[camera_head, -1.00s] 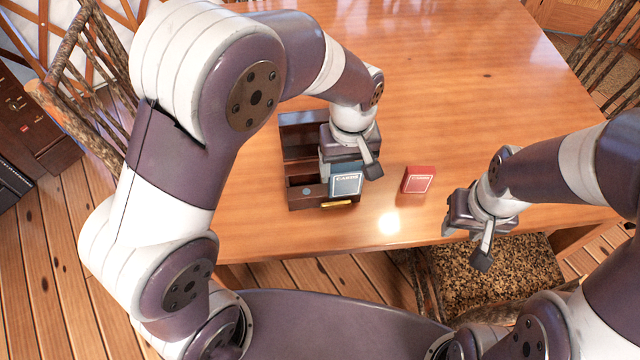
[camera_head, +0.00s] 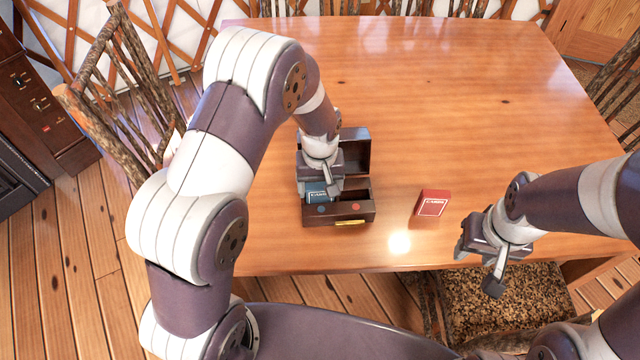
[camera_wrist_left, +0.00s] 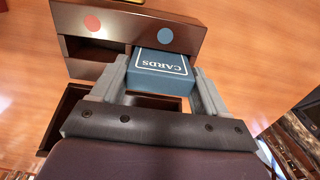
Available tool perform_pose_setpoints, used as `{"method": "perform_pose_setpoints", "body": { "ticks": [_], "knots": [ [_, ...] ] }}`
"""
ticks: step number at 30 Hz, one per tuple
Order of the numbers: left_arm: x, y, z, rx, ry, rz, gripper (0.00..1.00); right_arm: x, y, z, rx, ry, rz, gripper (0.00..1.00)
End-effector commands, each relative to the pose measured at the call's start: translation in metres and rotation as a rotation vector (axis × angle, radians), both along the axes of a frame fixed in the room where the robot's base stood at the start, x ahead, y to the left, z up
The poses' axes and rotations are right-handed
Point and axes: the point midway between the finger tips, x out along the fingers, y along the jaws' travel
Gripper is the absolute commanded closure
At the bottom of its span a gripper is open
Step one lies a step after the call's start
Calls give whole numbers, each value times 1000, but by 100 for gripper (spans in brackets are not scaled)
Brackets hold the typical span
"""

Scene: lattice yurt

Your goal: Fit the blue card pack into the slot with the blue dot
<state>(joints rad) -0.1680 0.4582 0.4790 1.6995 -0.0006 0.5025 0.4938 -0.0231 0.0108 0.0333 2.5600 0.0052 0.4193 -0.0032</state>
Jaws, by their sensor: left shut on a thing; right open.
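The blue card pack (camera_head: 318,192) is held in my left gripper (camera_head: 319,182), behind the blue dot (camera_head: 321,209) on the front wall of a dark wooden box (camera_head: 340,216). In the left wrist view the pack (camera_wrist_left: 160,72) sits between both fingers (camera_wrist_left: 160,82), at the compartment beside the blue dot (camera_wrist_left: 165,35). Its lower part is hidden, so I cannot tell how deep it is. The compartment by the red dot (camera_head: 356,208) looks empty. My right gripper (camera_head: 482,262) is open and empty near the table's front edge.
A red card pack (camera_head: 432,203) lies on the table (camera_head: 470,110) right of the box. The box's lid (camera_head: 356,152) stands open at the back. A yellow piece (camera_head: 350,222) is at the box's front. The table's right and far parts are clear.

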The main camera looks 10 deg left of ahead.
Motion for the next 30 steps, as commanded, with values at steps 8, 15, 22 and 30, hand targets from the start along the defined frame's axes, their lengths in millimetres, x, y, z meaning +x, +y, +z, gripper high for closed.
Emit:
{"method": "perform_pose_setpoints", "body": {
  "ticks": [8,15,22,30],
  "knots": [
    [0,0,-3,0,1,0,0,0,0,-1,0,0,0,57],
    [0,0,6,-1,-1,0,0,0,0,0,0,0,0,57],
    [1,0,64,-1,-6,0,0,0,0,-1,0,0,0,57],
    [0,0,115,-1,-1,0,0,0,0,-2,0,0,0,57]
  ]
}}
